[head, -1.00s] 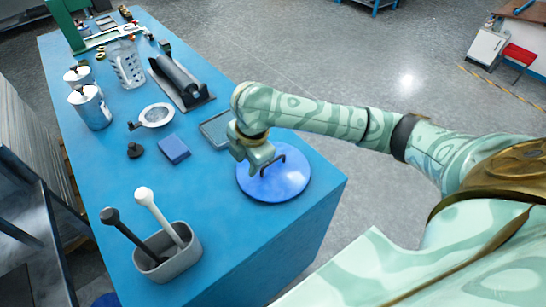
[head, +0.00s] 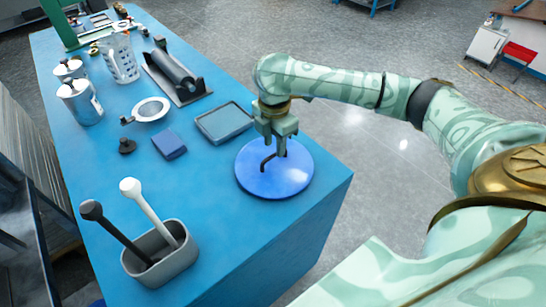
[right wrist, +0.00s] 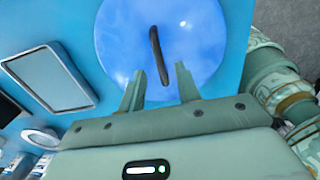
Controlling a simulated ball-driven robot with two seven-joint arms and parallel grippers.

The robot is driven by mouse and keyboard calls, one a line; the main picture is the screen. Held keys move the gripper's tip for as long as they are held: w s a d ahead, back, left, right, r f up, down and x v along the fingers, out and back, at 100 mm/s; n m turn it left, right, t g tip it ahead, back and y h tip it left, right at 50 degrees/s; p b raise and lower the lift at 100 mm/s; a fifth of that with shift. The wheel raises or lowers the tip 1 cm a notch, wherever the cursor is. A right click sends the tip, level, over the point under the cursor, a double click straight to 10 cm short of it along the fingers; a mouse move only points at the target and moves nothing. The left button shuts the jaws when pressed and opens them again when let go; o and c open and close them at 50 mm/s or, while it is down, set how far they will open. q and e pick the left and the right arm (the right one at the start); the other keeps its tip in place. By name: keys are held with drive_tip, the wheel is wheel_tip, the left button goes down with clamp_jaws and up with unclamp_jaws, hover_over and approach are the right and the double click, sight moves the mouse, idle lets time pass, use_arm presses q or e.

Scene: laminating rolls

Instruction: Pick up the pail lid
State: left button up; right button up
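The pail lid (head: 290,182) is a round blue disc with a dark arched handle (head: 264,163), lying flat near the table's right corner. In the right wrist view the lid (right wrist: 195,40) fills the upper middle, and its handle (right wrist: 155,48) runs up from between the finger tips. My right gripper (head: 274,150) is over the lid at the handle, fingers pointing down. In the right wrist view this gripper (right wrist: 159,75) is open, with a finger on each side of the handle's near end. I cannot tell whether either finger touches it. My left gripper is not in view.
A grey tray (head: 203,122) lies just left of the lid on the blue table (head: 225,215). A blue block (head: 169,145), a round strainer (head: 151,111) and a grey bin (head: 182,262) with two long-handled tools are farther left. Table edges drop off beside the lid.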

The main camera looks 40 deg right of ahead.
sight(274, 154)
wheel_tip(274, 154, down, 5)
drive_tip(key=b, duration=0.3)
drive_tip(key=shift+f, duration=0.15)
drive_tip(key=shift+c, duration=0.5)
clamp_jaws()
drive_tip(key=shift+r, duration=0.2)
